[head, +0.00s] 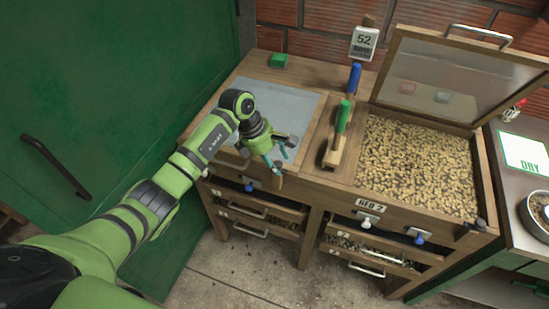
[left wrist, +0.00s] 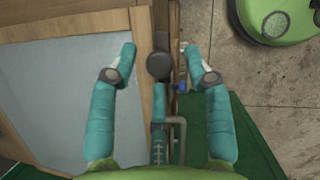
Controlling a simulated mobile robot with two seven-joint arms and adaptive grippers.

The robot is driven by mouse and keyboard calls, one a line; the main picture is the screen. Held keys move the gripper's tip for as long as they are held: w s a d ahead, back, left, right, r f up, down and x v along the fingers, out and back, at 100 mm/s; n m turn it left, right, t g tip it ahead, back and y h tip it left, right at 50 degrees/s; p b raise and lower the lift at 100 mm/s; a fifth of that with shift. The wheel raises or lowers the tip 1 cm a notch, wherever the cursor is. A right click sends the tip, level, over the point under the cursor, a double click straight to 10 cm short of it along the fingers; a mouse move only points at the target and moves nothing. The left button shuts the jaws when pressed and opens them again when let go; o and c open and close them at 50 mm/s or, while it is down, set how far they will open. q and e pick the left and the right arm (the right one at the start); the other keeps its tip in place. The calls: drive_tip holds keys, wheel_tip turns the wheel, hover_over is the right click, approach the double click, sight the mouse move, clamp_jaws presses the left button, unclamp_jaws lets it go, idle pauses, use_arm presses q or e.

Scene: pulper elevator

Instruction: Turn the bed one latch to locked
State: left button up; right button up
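The bed one latch (left wrist: 159,65) shows in the left wrist view as a dark rounded piece at the front wooden rail of the left bed. A narrower dark end of it extends upward in that view, along the rail. My left gripper (left wrist: 162,62) is open, with one teal finger on each side of the latch. I see no clear contact between finger and latch. In the head view my left gripper (head: 281,158) is over the front right part of bed one (head: 288,98) and largely hides the latch. My right gripper is out of view.
Bed two (head: 420,160), with its glazed lid (head: 460,85) raised, holds pale beans. Blue (head: 354,76) and green (head: 343,115) handles stand between the beds. Drawers (head: 255,212) are below. A green door (head: 110,90) stands at left; floor in front is open.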

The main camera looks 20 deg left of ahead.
use_arm(q)
clamp_jaws()
